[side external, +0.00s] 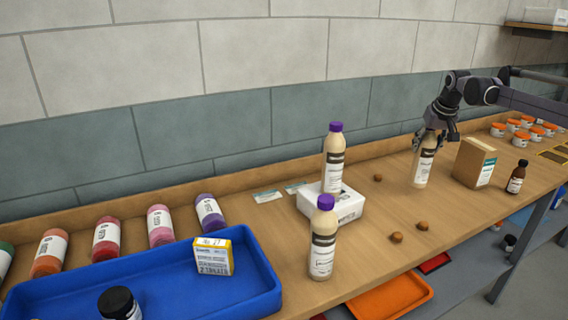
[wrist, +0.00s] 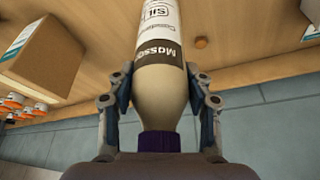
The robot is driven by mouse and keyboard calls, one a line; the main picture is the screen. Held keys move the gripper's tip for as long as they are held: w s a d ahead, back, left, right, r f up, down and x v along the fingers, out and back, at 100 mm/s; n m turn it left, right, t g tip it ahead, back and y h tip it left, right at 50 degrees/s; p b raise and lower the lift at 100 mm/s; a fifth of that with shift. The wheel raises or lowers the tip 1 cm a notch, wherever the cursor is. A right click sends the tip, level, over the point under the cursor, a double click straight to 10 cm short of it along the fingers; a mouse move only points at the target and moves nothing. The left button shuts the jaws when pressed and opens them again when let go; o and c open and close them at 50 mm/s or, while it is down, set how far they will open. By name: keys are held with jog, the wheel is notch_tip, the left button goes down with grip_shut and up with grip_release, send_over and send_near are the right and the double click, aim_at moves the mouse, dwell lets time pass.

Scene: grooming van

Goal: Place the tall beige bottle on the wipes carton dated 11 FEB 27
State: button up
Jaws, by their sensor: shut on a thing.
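My gripper (side external: 432,138) is shut on a beige bottle (side external: 423,168) with a white and black label. The bottle is upright in the side view, and I cannot tell whether its base touches the bench. In the wrist view the fingers (wrist: 160,105) close around the shoulder of this bottle (wrist: 158,85), near its purple cap (wrist: 159,142). A second beige bottle (side external: 333,160) stands on a white carton (side external: 348,208). A third beige bottle (side external: 322,240) stands in front of that carton. A yellow-and-white carton (side external: 213,257) stands in the blue tray. I cannot read a date on either carton.
A cardboard box (side external: 473,162) and a brown bottle (side external: 516,178) stand right of the held bottle. Several small brown lumps (side external: 396,237) lie on the bench. The blue tray (side external: 262,268) also holds a black-lidded jar (side external: 119,304). Several coloured bottles (side external: 160,225) lie behind the tray.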

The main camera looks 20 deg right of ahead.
aim_at(423, 157)
jog(key=shift+w+a+f, duration=0.1)
jog(key=shift+f, duration=2.15)
jog(key=o, duration=1.5)
jog(key=shift+c, duration=0.2)
